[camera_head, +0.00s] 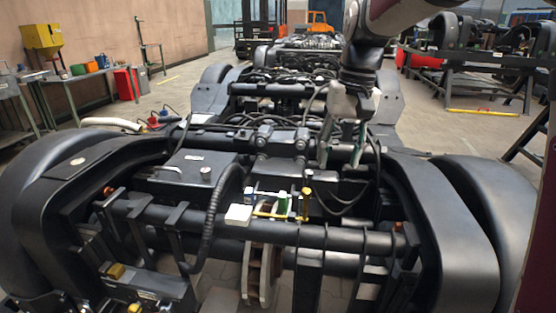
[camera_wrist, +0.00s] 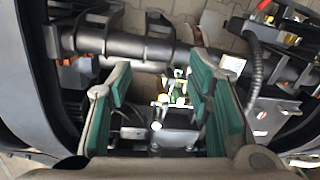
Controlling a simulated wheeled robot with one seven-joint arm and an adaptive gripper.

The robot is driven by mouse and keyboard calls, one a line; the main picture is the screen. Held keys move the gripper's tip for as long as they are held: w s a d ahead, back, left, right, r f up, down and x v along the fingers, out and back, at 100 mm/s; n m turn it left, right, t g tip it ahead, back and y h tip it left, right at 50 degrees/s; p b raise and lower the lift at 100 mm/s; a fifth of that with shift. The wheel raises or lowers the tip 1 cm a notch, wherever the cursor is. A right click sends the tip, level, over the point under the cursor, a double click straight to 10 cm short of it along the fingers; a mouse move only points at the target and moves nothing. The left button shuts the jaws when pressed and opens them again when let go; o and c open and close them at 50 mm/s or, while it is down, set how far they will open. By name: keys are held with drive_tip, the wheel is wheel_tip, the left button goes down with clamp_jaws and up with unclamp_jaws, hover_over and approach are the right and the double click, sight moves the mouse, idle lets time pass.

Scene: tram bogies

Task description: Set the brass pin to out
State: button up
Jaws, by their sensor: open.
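A small upright brass-yellow pin (camera_head: 306,192) stands on the bogie's cross frame in the head view, just right of a green cylinder (camera_head: 284,203). I take it to be the brass pin; whether it is in or out I cannot tell. My gripper (camera_head: 340,150) hangs above and behind it, to the right, apart from it. In the wrist view my gripper (camera_wrist: 160,85) has its green-padded fingers wide apart with nothing held. Small yellow and green parts show between the fingers there, too small to tell apart surely.
A white block (camera_head: 238,214) and a flat yellow strip (camera_head: 270,215) sit left of the pin. A thick black hose (camera_head: 212,215) curves farther left. Thick dark tubes (camera_head: 340,240) run across in front. Curved black side frames (camera_head: 460,220) flank the bogie.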

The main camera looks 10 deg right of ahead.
drive_tip(key=w+f+p, duration=0.3)
drive_tip(key=w, duration=0.8)
drive_tip(key=h+p, duration=0.1)
drive_tip(key=p, duration=0.2)
hover_over(307, 190)
wheel_tip(307, 190, down, 5)
wheel_tip(307, 190, down, 14)
drive_tip(key=b, duration=0.4)
drive_tip(key=shift+r, duration=0.2)
clamp_jaws()
